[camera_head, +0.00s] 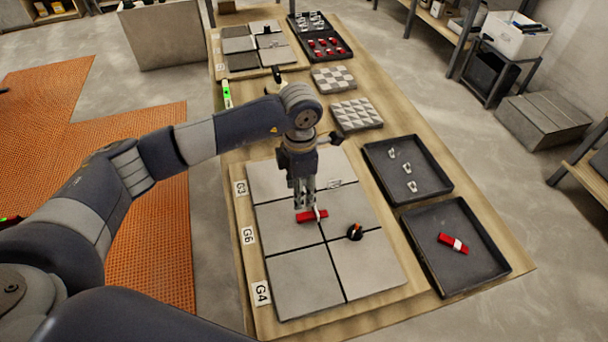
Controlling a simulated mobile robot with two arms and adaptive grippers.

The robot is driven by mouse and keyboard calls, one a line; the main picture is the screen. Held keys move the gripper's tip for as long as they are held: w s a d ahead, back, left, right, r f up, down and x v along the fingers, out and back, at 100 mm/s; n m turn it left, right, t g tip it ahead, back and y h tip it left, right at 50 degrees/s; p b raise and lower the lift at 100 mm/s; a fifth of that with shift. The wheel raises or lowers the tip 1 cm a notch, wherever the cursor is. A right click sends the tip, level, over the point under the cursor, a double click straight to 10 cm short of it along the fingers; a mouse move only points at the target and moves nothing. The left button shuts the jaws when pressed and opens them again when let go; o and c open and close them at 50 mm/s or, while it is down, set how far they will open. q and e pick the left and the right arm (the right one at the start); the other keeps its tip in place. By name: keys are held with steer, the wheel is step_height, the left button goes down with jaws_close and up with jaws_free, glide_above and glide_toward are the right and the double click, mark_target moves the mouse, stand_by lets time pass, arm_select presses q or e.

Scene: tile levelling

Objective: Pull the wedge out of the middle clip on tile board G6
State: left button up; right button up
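The tile board (282,262) lies on the wooden table, with grey tiles split by dark joints. Labels G3, G6 (248,236) and G4 stand along its left edge. A red wedge (304,217) lies across a joint near the board's middle, with a pale clip (318,213) at its right part. Another pale clip (335,184) sits further back, with no red wedge seen in it. My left gripper (304,207) points down right at the red wedge. Its fingertips overlap the wedge's left part, and I cannot tell whether they grip it. My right gripper is not in view.
A black knob-like piece (355,232) stands on the board right of the wedge. A dark tray (423,278) at right holds a red wedge with a white piece (453,243). The tray behind (380,170) holds pale clips. Tile samples (356,114) lie further back.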

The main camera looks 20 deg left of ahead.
mark_target(300, 216)
arm_select(q)
steer(key=shift+s+f+p, duration=0.2)
steer(key=shift+s+f, duration=0.1)
steer(key=shift+f, duration=0.3)
steer(key=shift+s+f+p, duration=0.2)
steer(key=shift+s+f, duration=0.1)
steer(key=shift+f, duration=0.25)
step_height(300, 216, down, 3)
steer(key=shift+w+f+p, duration=0.1)
steer(key=shift+f+p, duration=0.05)
steer(key=shift+p, duration=0.2)
step_height(300, 216, down, 4)
steer(key=shift+w+p, duration=0.15)
steer(key=shift+p, duration=0.2)
steer(key=shift+c, duration=0.6)
jaws_close()
steer(key=c, duration=0.7)
jaws_free()
steer(key=shift+c, duration=0.2)
jaws_close()
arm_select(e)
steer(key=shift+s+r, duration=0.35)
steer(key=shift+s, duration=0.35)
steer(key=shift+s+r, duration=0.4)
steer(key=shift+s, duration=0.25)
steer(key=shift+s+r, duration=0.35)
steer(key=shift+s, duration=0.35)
